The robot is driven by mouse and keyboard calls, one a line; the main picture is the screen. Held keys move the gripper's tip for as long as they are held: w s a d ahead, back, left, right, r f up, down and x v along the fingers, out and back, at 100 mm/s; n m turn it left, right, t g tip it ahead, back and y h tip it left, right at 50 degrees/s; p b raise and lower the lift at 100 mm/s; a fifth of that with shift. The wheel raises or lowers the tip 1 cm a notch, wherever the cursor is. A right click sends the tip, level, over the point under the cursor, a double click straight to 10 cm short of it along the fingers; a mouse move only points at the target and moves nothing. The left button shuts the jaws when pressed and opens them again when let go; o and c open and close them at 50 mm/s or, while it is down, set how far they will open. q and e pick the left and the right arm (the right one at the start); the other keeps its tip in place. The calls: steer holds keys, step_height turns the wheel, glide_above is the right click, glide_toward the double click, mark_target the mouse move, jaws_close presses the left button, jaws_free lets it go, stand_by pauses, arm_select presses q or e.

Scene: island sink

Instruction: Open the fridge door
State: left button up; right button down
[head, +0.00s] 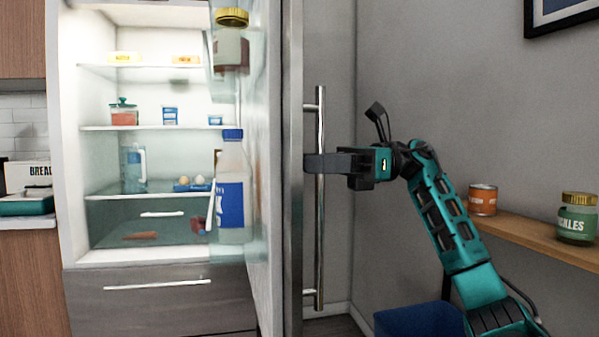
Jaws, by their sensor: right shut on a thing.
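The fridge door (293,230) stands wide open, seen nearly edge-on, with its inner shelves facing left. Its long vertical metal handle (319,245) is on the right side of the door. My right gripper (318,164) is shut on the handle, a little above its middle. The lit fridge interior (155,150) shows at left, with food on glass shelves. A milk bottle (231,190) and a jar with a yellow lid (231,45) sit in the door's shelves. My left gripper is not in view.
Below the fridge opening is a closed drawer (160,305) with a bar handle. At right, a wooden shelf (530,237) holds a can (483,200) and a pickle jar (577,219). A blue bin (415,322) stands below my right arm. A counter with a bread box (28,175) is at far left.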

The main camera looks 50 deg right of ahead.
steer(key=shift+s+f, duration=0.1)
stand_by(0.3)
steer(key=c, duration=1.2)
jaws_free()
steer(key=shift+d, duration=0.1)
steer(key=shift+o, duration=0.2)
steer(key=v, duration=1.3)
steer(key=shift+p, duration=0.4)
